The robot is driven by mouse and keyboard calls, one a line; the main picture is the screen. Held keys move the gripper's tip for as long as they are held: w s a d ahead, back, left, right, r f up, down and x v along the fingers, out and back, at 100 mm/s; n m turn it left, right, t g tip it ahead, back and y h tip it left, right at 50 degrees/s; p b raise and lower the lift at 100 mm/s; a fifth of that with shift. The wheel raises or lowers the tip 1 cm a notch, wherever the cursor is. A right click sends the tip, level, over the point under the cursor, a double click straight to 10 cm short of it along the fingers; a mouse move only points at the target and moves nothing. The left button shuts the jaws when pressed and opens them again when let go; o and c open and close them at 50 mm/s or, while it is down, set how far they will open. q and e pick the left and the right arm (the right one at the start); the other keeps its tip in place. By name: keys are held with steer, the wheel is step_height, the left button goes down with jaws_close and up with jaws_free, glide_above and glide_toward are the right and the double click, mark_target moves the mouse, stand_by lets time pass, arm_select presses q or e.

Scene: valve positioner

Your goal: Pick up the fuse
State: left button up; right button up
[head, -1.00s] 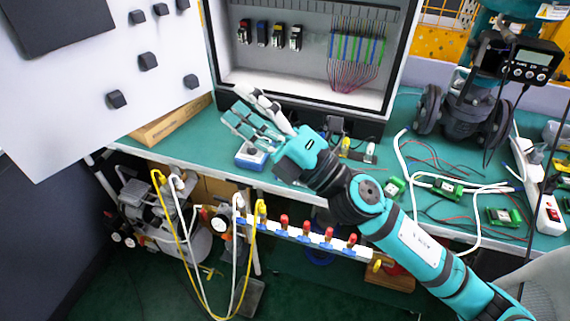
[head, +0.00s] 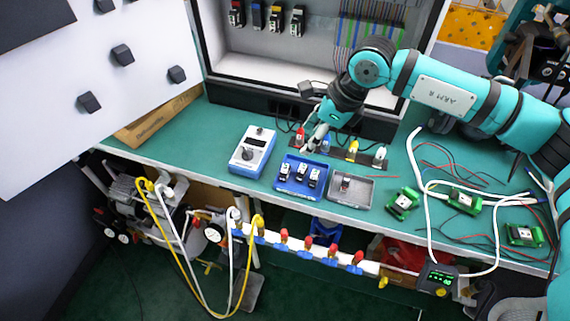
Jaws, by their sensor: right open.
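No part can be told for certain as the fuse. Three small black-and-white modules (head: 300,174) stand in a blue tray (head: 279,186) on the green bench. My right gripper (head: 309,146) points downward just behind and above the back edge of the blue tray. It is open, with nothing seen between its fingers, and it partly hides the row of coloured plugs behind. My left gripper is not in view.
A blue-and-white meter (head: 253,152) stands left of the blue tray. A strip with coloured plugs (head: 352,150) lies behind the trays. Green boards (head: 403,203) and loose white cables (head: 432,215) lie to the right. The open cabinet (head: 230,95) stands at the back.

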mark_target(285, 168)
steer(key=p+x, duration=0.1)
steer(key=x, duration=0.5)
steer(key=shift+a, duration=0.15)
steer(key=p+x, duration=0.1)
steer(key=x, duration=0.2)
steer(key=shift+w+a+f, duration=0.1)
steer(key=shift+f, duration=0.05)
steer(key=shift+a+f, duration=0.15)
steer(key=shift+f, duration=0.15)
steer(key=p+x, duration=0.1)
steer(key=x, duration=0.2)
steer(key=shift+a+f+p, duration=0.2)
steer(key=shift+f+p, duration=0.15)
steer(key=shift+a+f, duration=0.15)
steer(key=shift+f, duration=0.25)
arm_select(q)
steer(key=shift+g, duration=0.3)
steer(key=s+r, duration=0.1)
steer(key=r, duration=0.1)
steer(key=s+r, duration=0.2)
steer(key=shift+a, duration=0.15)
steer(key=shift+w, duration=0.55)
arm_select(e)
steer(key=c, duration=0.6)
